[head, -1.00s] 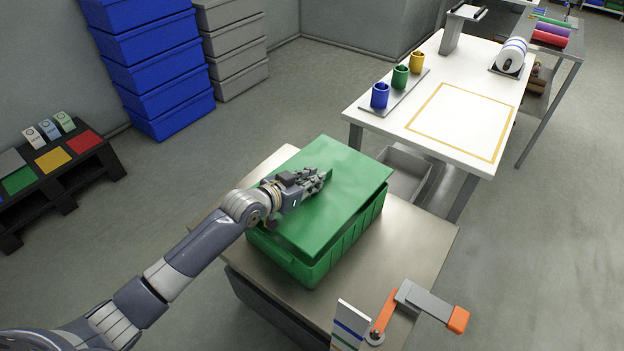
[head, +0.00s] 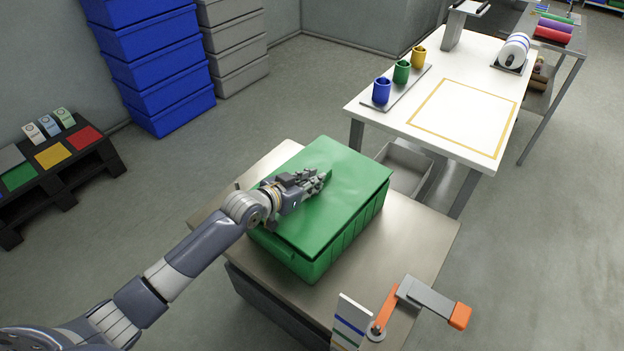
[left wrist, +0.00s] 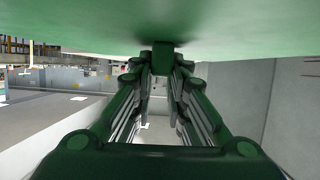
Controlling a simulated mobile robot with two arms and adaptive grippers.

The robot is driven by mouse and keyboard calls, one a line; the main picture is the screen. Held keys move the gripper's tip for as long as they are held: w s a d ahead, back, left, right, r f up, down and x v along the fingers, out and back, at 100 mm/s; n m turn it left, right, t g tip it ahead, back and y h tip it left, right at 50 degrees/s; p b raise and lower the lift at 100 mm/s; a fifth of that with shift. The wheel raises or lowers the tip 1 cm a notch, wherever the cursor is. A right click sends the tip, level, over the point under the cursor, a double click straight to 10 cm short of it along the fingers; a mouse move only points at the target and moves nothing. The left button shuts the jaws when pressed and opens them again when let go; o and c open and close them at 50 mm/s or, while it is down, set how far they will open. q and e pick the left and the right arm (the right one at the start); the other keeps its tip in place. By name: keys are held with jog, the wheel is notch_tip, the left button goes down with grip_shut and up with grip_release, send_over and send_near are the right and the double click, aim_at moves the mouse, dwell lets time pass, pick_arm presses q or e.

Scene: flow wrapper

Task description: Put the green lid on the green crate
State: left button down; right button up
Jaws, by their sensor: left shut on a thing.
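The green lid (head: 345,176) lies over the top of the green crate (head: 342,238), and its edges look nearly in line with the crate's rim. The crate stands on a grey metal table. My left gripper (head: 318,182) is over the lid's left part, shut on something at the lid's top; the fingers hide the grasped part. In the left wrist view the fingers (left wrist: 161,60) meet on a small green piece under a wide green surface. My right gripper is not in view.
An orange and grey clamp-like device (head: 428,300) and a striped card (head: 350,322) are at the table's (head: 425,235) front right. A white table (head: 465,85) with coloured cups stands behind. Blue crates (head: 155,65) are stacked at the back left.

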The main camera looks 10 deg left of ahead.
pick_arm(q)
jog(key=shift+f, duration=0.25)
dwell(0.3)
jog(key=shift+f+b, duration=0.75)
jog(key=shift+f, duration=0.1)
jog(key=c, duration=1.6)
grip_release()
jog(key=shift+o, duration=0.6)
jog(key=shift+f, duration=0.1)
jog(key=shift+s, duration=0.1)
jog(key=v, duration=1.2)
